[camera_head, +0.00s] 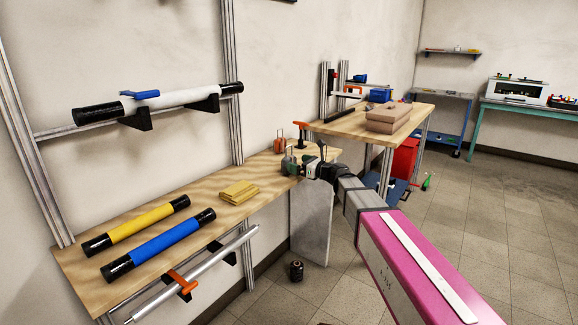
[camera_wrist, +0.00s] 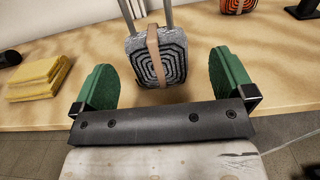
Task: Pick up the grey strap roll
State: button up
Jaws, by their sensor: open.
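The grey strap roll (camera_wrist: 172,56) is a flat-sided coil of grey and black layers with a tan band across it. It stands on the wooden bench in the wrist view, with two metal rods rising behind it. My gripper (camera_wrist: 165,78) is open, its green pads to the left and right of the roll's lower part. The roll lies just beyond the dark gripper bar, and I see no contact. In the head view my gripper (camera_head: 300,160) is over the far end of the bench; I cannot clearly make out the grey roll there.
Folded yellow cloths (camera_wrist: 38,78) lie left of my gripper. An orange roll (camera_wrist: 238,5) is at the back right. Yellow (camera_head: 137,225) and blue (camera_head: 158,245) tubes lie on the near bench (camera_head: 95,290). A wall rack holds a white tube (camera_head: 175,97).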

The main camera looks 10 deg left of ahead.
aim_at(292, 161)
jog(key=x, duration=0.5)
jog(key=shift+s+a+r, duration=0.1)
jog(key=shift+s+r, duration=0.05)
jog(key=c, duration=1)
jog(key=shift+o, duration=0.2)
jog(key=shift+r, duration=0.1)
